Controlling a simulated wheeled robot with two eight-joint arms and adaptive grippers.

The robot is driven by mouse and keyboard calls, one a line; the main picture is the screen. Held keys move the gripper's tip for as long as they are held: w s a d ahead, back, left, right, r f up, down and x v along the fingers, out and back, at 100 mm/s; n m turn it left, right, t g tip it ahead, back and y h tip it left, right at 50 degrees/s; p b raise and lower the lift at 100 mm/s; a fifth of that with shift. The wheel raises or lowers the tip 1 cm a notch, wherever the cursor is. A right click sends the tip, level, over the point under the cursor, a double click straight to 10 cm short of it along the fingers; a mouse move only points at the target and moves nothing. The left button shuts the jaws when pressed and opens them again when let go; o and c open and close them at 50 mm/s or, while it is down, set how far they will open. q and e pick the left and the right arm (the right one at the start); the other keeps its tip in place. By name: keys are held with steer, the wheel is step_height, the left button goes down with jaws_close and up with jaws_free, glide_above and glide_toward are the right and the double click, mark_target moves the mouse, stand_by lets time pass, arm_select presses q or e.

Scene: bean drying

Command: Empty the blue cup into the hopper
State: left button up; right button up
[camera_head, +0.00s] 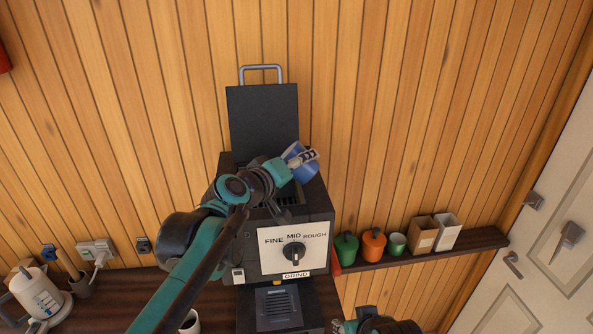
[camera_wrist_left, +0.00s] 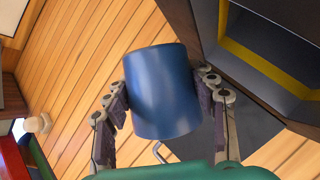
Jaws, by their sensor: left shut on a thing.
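The blue cup (camera_head: 300,163) is tilted in my left gripper (camera_head: 302,160), above the top of the black grinder. In the left wrist view the cup (camera_wrist_left: 162,92) sits between both fingers of the gripper (camera_wrist_left: 165,100), which press on its sides. What is in the cup is hidden. The hopper (camera_head: 286,198) is the grinder's open top, partly covered by my arm. In the left wrist view its dark, yellow-edged opening (camera_wrist_left: 262,65) lies right of the cup. My right gripper (camera_head: 352,326) is cut off at the bottom edge, and its fingers are unclear.
The black lid (camera_head: 262,120) stands upright behind the hopper. The dial panel (camera_head: 292,250) faces front. A shelf (camera_head: 470,245) with green and orange jars, a green cup and boxes is at right. A white kettle (camera_head: 38,296) stands at lower left.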

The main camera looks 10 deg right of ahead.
mark_target(295, 152)
arm_select(q)
steer(key=shift+r+n+h, duration=0.6)
steer(key=shift+n, duration=0.3)
steer(key=shift+w+a+r+n+h+b, duration=0.15)
steer(key=shift+r+n+h+b, duration=0.35)
steer(key=shift+n, duration=0.5)
steer(key=shift+a+r+n+t, duration=0.25)
steer(key=shift+r+n+t, duration=0.2)
steer(key=shift+n, duration=0.45)
steer(key=shift+w+r+h, duration=0.1)
steer(key=shift+h, duration=0.3)
